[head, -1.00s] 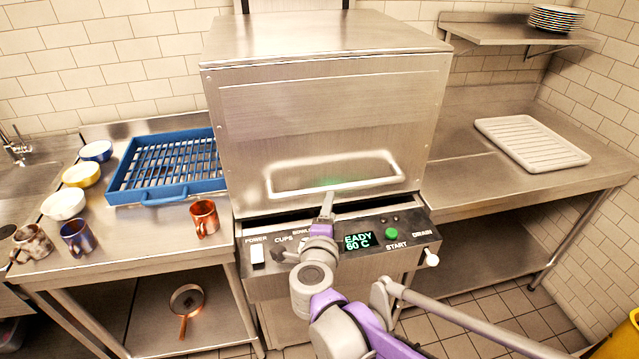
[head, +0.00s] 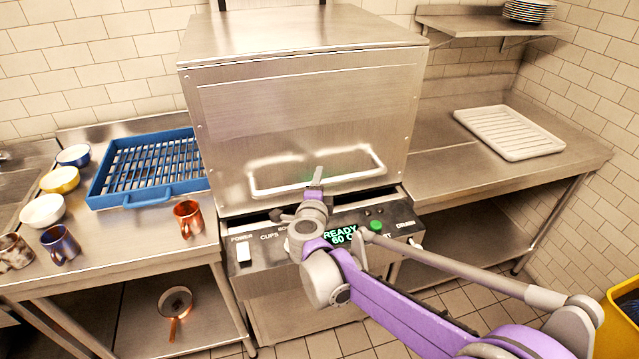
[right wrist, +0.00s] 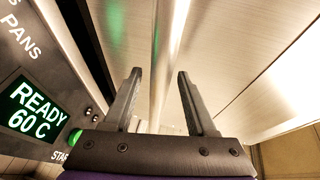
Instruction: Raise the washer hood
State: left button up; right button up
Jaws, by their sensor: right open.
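The washer hood (head: 305,110) is a large steel box, down over the control panel (head: 262,254). A pale bar handle (head: 265,191) runs across its lower front. My right gripper (head: 318,175) is at the middle of this handle, its fingertips overlapping the bar in the head view. In the right wrist view my right gripper (right wrist: 160,90) is open. The bar (right wrist: 166,60) shows between its two separated fingers, with a visible gap on each side. How deep the bar sits between them is hard to tell. My left gripper is not in view.
A blue rack (head: 150,170), a copper mug (head: 188,218) and several bowls and mugs stand on the left counter. A white ridged tray (head: 510,132) lies on the right counter. Plates (head: 530,11) sit on the shelf above. A yellow bin (head: 622,300) stands at right.

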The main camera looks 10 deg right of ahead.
grip_shut()
dwell(1.4)
